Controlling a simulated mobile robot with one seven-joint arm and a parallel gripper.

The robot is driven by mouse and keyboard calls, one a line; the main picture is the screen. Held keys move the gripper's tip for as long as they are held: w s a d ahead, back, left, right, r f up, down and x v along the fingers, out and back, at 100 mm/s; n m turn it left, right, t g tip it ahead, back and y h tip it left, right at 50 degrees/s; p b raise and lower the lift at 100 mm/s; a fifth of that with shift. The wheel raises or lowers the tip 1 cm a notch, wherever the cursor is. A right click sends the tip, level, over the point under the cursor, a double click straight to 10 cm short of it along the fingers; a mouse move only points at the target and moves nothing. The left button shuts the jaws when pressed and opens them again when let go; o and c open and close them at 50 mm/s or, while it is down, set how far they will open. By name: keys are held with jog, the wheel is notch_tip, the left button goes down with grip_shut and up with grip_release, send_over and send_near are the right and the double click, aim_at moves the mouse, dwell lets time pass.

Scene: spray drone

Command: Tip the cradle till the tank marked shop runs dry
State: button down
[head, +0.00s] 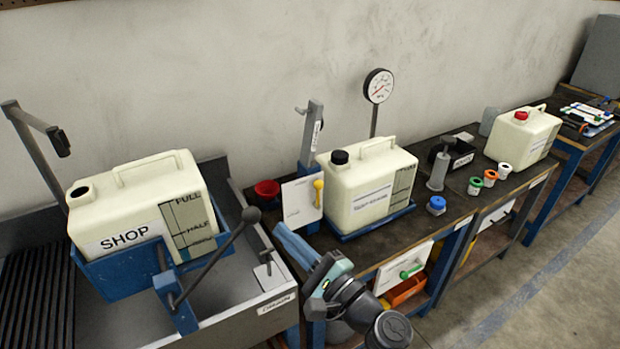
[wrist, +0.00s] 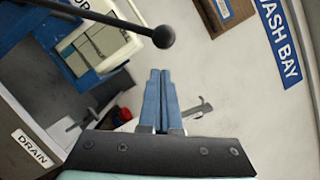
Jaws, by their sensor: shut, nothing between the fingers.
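The cream tank marked SHOP (head: 135,208) sits in the blue cradle (head: 125,273) over the grey sink at the left. It is roughly upright, its neck is uncapped, and a grey panel marked FULL and HALF is on its side. I cannot read the liquid level. A grey lever (head: 217,257) with a dark ball end rises from the cradle's front right. My gripper (head: 280,230) is shut and empty, right of the ball and apart from it. In the wrist view my fingertips (wrist: 160,73) lie just below the ball (wrist: 163,37); part of the tank (wrist: 105,40) shows beyond.
A drain plate (head: 276,303) with a small handle is at the sink's right edge. A second tank with a black cap (head: 365,185) stands on the bench, near a red cup (head: 267,192) and a gauge (head: 378,86). A red-capped tank (head: 522,138) is farther right.

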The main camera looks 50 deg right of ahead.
jog(key=shift+w+a+r+p, duration=0.35)
jog(key=shift+w+a+r, duration=0.35)
jog(key=shift+w+a, duration=0.05)
jog(key=shift+r, duration=0.1)
